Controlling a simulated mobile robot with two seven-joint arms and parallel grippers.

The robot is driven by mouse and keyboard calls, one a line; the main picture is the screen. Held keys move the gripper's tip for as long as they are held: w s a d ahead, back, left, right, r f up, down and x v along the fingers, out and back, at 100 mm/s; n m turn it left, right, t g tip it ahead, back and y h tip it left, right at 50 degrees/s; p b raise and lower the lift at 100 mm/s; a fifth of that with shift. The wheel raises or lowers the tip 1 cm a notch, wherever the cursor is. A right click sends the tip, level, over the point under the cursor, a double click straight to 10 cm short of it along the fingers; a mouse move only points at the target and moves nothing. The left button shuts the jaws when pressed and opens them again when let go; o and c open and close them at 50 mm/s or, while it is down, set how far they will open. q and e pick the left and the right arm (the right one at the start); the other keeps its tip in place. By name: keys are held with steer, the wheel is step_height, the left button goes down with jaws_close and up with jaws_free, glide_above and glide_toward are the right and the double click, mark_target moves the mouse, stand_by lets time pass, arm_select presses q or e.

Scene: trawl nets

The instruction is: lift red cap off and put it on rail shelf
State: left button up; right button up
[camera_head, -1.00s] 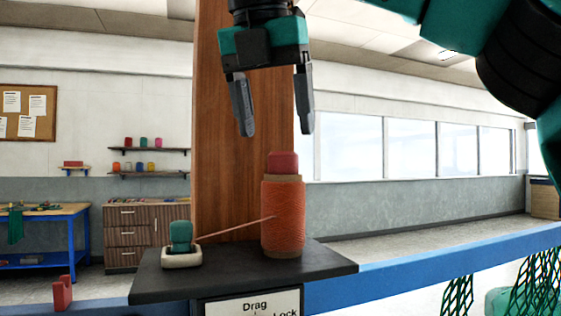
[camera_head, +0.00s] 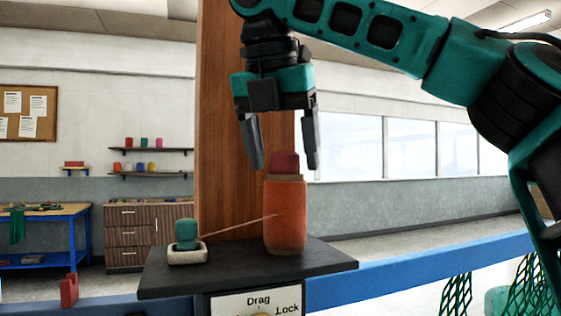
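The red cap (camera_head: 285,162) sits on top of an upright orange twine spool (camera_head: 285,215). The spool stands on a dark shelf (camera_head: 225,270) in front of a wooden post. My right gripper (camera_head: 284,165) points down over the cap, fingers apart. The fingertips are at about the cap's height in the picture, one on each side, with gaps showing; depth is hard to judge. My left gripper is out of view. I cannot tell which surface is the rail shelf; the dark shelf is by the blue rail (camera_head: 420,272).
A teal block (camera_head: 187,234) in a pale tray (camera_head: 188,254) stands at the shelf's left, with a strand running to the spool. A "Drag Lock" panel (camera_head: 258,302) is below. The wooden post (camera_head: 222,120) rises behind. Green netting (camera_head: 456,296) hangs at lower right.

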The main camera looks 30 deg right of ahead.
steer(key=c, duration=1.1)
steer(key=shift+a+r, duration=0.1)
steer(key=shift+r, duration=0.05)
